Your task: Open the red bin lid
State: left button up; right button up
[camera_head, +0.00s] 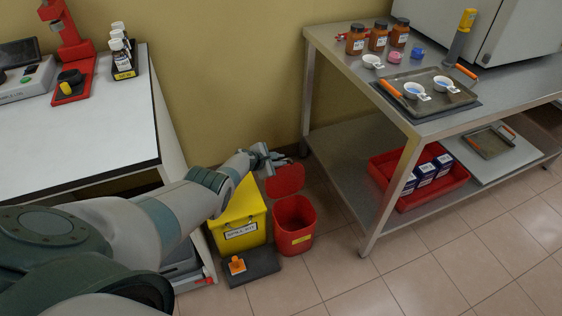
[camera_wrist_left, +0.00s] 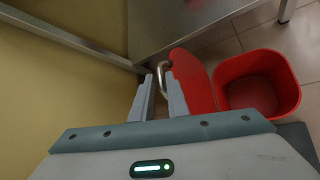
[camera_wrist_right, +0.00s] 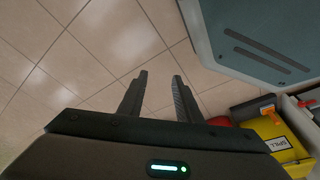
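The red bin (camera_head: 293,236) stands on the floor beside the yellow bin, and its open top faces up in the left wrist view (camera_wrist_left: 286,99). Its red lid (camera_head: 285,180) is raised, standing up behind the opening; it also shows in the left wrist view (camera_wrist_left: 197,84). A curved metal handle (camera_wrist_left: 163,68) is on the lid's far side. My left gripper (camera_head: 272,159) is behind the lid's top. Its fingertips (camera_wrist_left: 160,80) are apart on either side of part of the handle, with no clear grip. My right gripper (camera_wrist_right: 160,76) is open and empty above floor tiles.
A yellow bin (camera_head: 239,222) with a label stands left of the red bin. A dark base with an orange part (camera_head: 237,265) lies in front. A steel table (camera_head: 340,62) stands to the right, a white bench (camera_head: 90,130) to the left. The wall is close behind.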

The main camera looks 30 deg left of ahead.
pick_arm(q)
jog(key=shift+o, duration=0.7)
jog(key=shift+s+a+r, duration=0.1)
jog(key=shift+s+a, duration=0.05)
jog(key=shift+d, duration=0.2)
